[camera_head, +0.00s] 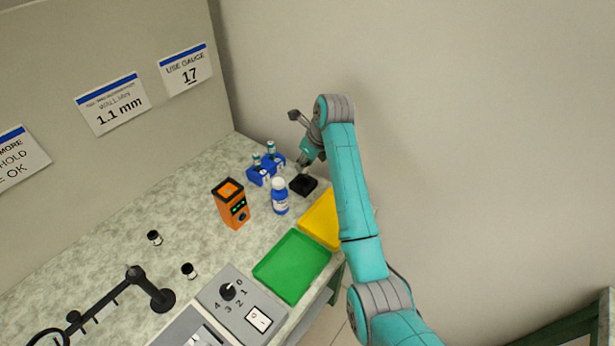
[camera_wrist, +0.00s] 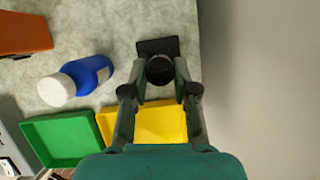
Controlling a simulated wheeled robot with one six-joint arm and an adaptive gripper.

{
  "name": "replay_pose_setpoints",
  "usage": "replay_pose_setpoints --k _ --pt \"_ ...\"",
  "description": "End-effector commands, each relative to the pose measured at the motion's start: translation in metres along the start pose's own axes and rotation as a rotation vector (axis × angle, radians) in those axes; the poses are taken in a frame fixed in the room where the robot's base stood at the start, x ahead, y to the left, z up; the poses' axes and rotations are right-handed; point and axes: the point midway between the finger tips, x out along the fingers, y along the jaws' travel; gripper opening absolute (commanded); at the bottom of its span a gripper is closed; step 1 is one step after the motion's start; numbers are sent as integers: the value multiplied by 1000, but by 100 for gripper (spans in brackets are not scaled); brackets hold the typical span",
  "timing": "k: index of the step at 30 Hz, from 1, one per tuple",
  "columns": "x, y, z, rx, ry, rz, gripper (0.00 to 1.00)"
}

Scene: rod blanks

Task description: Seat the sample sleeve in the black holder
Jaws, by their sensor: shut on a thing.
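The black holder (camera_head: 303,186) is a small dark square block near the bench's right edge; it also shows in the wrist view (camera_wrist: 151,46). My gripper (camera_wrist: 160,68) is shut on a short dark round piece (camera_wrist: 160,72), which I take to be the sample sleeve. In the wrist view the piece overlaps the near part of the holder. I cannot tell whether it is inside the holder or above it. In the head view my gripper (camera_head: 302,166) is just above and behind the holder, and the sleeve cannot be made out.
A white-capped blue bottle (camera_head: 279,196) stands left of the holder. Blue racks with vials (camera_head: 260,177) are behind it. A yellow tray (camera_head: 322,220), a green tray (camera_head: 292,266) and an orange device (camera_head: 231,204) stand nearby. The wall is close on the right.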

Motion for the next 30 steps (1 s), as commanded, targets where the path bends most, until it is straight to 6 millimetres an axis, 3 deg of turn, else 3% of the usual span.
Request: replay_pose_setpoints --k 13,26,27,29,30 --pt "49 0 -21 -1 1 1 14" --pt "55 0 -23 -1 0 0 14" --pt "54 0 -22 -1 0 0 38" --pt "54 0 -23 -1 0 0 53" --pt "54 0 -23 -1 0 0 54"
